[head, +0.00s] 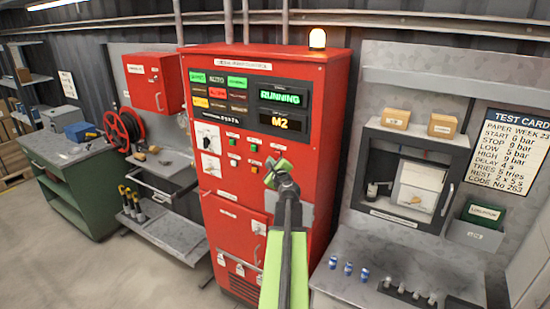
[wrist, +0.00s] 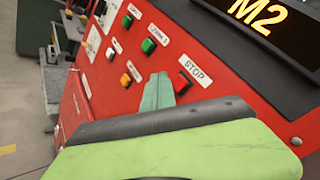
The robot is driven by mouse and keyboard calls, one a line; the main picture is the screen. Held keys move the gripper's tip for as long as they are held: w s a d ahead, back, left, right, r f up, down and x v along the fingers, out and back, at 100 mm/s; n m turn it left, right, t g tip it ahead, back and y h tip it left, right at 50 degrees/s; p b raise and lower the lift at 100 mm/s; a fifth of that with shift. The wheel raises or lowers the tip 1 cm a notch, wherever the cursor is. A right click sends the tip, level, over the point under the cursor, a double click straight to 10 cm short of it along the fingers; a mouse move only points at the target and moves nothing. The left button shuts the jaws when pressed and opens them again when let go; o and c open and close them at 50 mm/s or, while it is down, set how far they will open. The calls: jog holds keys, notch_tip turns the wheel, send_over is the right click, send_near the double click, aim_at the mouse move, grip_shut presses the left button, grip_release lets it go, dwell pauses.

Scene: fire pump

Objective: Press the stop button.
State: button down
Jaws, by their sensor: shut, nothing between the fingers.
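The red pump control cabinet (head: 260,88) stands in the middle of the head view, its display reading RUNNING above M2. In the wrist view, the red stop button (wrist: 184,82) sits below its STOP label (wrist: 195,69). My gripper (head: 277,170) is shut and empty in front of the button rows; it also shows in the wrist view (wrist: 158,90). There its green tip is just left of the stop button, and I cannot tell whether they touch. In the head view my gripper seems to hide the stop button.
Close to the stop button are a green button (wrist: 148,46) and a yellow button (wrist: 134,70). A lit amber beacon (head: 317,38) stands on the cabinet. A grey bench (head: 400,260) with small blue parts is at right; a green workbench (head: 75,180) is at left.

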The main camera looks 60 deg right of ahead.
jog(key=shift+d, duration=0.95)
dwell(1.2)
jog(key=shift+d, duration=0.4)
jog(key=shift+d, duration=0.5)
dwell(0.6)
jog(key=shift+a, duration=0.9)
jog(key=a, duration=0.5)
dwell(0.4)
